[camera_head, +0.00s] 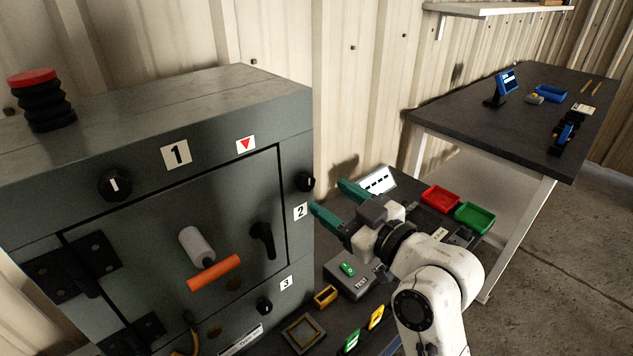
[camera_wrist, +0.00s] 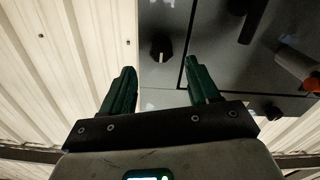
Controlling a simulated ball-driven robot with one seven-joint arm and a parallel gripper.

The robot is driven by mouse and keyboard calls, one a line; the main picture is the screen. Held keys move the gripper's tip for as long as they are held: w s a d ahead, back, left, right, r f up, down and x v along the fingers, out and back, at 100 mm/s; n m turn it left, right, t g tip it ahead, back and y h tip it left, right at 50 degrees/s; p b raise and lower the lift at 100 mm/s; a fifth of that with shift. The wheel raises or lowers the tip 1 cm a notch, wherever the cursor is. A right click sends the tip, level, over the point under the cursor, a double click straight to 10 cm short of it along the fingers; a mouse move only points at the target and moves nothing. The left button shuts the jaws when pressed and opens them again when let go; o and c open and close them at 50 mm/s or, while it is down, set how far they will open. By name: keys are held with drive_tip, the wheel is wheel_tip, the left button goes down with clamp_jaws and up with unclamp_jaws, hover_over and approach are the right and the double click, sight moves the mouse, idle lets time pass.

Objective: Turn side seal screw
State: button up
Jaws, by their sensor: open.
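The side seal screw (camera_head: 307,181) is a black knob with a pale mark. It sits on the right edge strip of the grey cabinet's front, just above the "2" label (camera_head: 300,211). It also shows in the wrist view (camera_wrist: 160,47), beyond and roughly between the fingertips. My gripper (camera_head: 328,197) has green fingers and is open and empty. It is in front of the knob and apart from it, pointing toward the cabinet's right edge. The fingertips also show in the wrist view (camera_wrist: 161,76), one on each side of the knob's line.
The cabinet door (camera_head: 150,235) carries a black handle (camera_head: 263,240) and an orange-gripped lever (camera_head: 214,273). Other knobs sit at the top left (camera_head: 115,184) and bottom (camera_head: 264,306). A low bench holds a button box (camera_head: 350,282), red (camera_head: 441,198) and green (camera_head: 475,217) trays.

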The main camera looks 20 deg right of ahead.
sight(310, 185)
drive_tip(key=x, duration=0.6)
drive_tip(key=shift+w+a+p, duration=0.1)
drive_tip(key=shift+p, duration=0.3)
drive_tip(key=c, duration=1)
drive_tip(key=shift+c, duration=0.2)
drive_tip(key=m+p, duration=0.3)
drive_tip(key=m, duration=0.2)
drive_tip(key=shift+r+m, duration=0.15)
drive_tip(key=shift+m, duration=0.25)
drive_tip(key=m+p, duration=0.3)
drive_tip(key=m, duration=0.1)
drive_tip(key=shift+m, duration=0.4)
drive_tip(key=shift+f, duration=0.2)
